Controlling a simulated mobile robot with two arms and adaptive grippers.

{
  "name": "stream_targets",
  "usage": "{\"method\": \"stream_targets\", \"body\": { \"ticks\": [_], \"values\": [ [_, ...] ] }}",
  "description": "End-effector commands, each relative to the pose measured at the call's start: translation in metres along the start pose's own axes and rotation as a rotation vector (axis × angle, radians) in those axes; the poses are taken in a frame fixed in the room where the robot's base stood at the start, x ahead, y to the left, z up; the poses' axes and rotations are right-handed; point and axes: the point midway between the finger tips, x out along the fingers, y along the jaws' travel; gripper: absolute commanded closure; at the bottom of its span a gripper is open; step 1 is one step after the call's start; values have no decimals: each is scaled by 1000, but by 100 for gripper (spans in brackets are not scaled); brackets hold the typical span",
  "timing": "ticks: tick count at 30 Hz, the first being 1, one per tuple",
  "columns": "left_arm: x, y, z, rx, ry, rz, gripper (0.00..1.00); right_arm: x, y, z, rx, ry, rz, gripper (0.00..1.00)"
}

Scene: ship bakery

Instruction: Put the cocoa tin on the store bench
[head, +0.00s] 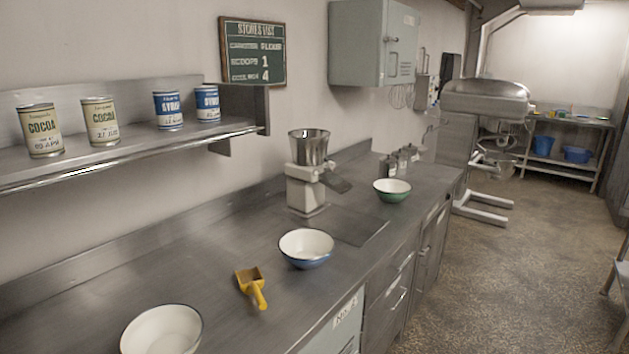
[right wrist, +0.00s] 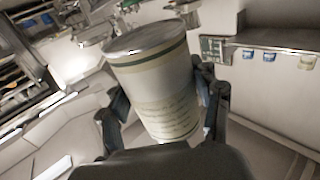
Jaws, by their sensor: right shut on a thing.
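My right gripper (right wrist: 160,92) shows in the right wrist view, shut around the sides of a tin (right wrist: 155,75). The tin has a cream label with dark bands, small print and a bare metal lid. It matches the cocoa tins, though no name is readable on the side facing me. In the head view, two cream cocoa tins (head: 41,131) (head: 101,122) stand on the wall shelf at left. Neither gripper shows in the head view. A metal bench (head: 572,121) stands at the far right back; I cannot tell whether it is the store bench.
Two blue syrup tins (head: 168,110) (head: 207,103) share the shelf (head: 150,143). The long counter (head: 215,250) below holds bowls (head: 306,247), a yellow scoop (head: 253,288) and a hopper machine (head: 308,175). A large mixer (head: 485,100) stands beyond. The floor (head: 500,260) at right is open.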

Motion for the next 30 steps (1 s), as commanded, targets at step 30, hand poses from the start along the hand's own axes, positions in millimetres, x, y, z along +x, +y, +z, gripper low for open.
{"method": "stream_targets", "body": {
  "ticks": [30],
  "values": [
    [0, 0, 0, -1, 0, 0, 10, 37, -76, -25, -8, 11, -495, 82]
  ]
}}
